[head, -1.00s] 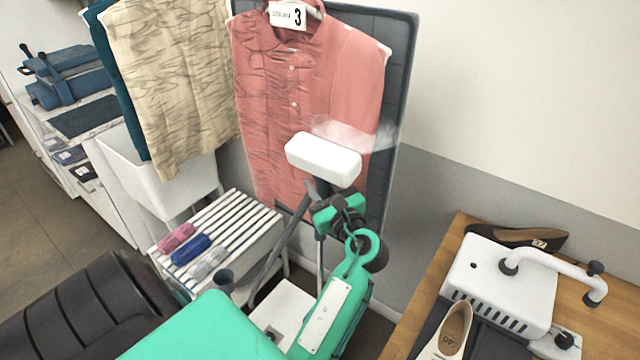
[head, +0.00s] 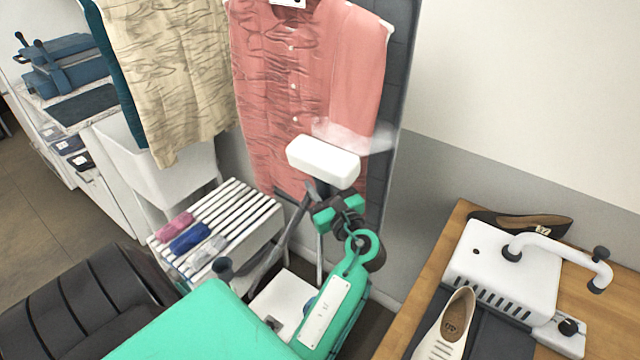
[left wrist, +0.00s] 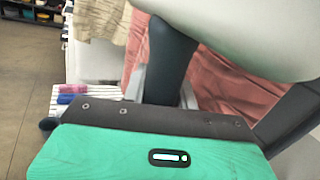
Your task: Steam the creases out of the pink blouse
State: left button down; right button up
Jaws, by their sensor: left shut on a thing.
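The pink blouse (head: 352,65) hangs on a dark padded board. Its left half is wrinkled and its right part looks smooth. My left gripper (head: 338,210) is shut on the steamer, below its white head (head: 322,161). The head is in front of the blouse's lower right part, with pale steam (head: 350,135) above it. Whether it touches the cloth I cannot tell. In the left wrist view the white head (left wrist: 240,35) and dark handle (left wrist: 170,60) hide much of the blouse (left wrist: 225,90). My right gripper is not in view.
A creased beige garment (head: 170,75) hangs left of the blouse. A white slatted rack (head: 245,205) with coloured rolls stands below. A wooden bench (head: 445,240) at right holds a white device (head: 505,270) and shoes. A black padded seat (head: 75,305) is at lower left.

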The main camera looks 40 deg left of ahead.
pick_arm(q)
jog(key=shift+f+b, duration=1.3)
jog(key=shift+f, duration=1.2)
jog(key=shift+f, duration=0.1)
